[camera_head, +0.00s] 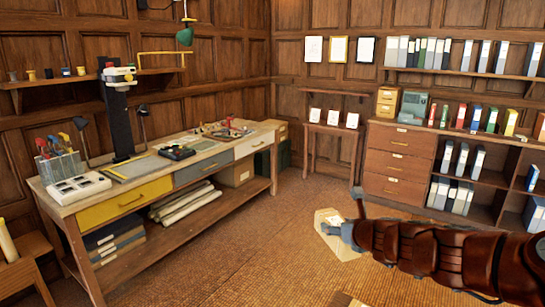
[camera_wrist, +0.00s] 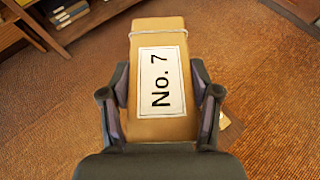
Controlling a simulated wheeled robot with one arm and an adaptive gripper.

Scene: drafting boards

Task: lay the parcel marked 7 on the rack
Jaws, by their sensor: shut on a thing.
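The parcel marked No. 7 (camera_wrist: 172,38) is a tan, box-shaped package with a string around its far end and a white label. My gripper (camera_wrist: 160,90) is shut on it, one finger on each long side. In the head view the parcel (camera_head: 326,219) is held out over the brown floor, at the end of my arm; my gripper (camera_head: 346,231) covers part of it. A narrow wooden stand (camera_head: 330,130) against the back wall, with several small white cards on it, may be the rack; I cannot tell for sure.
A long workbench (camera_head: 155,207) with drawers and tools stands left. A drawer cabinet (camera_head: 397,165) and shelves of binders (camera_head: 475,155) stand back right. A stool (camera_head: 20,262) is at the left edge. The floor (camera_head: 255,255) between is clear. A pale edge (camera_wrist: 232,128) shows beside my gripper, unclear.

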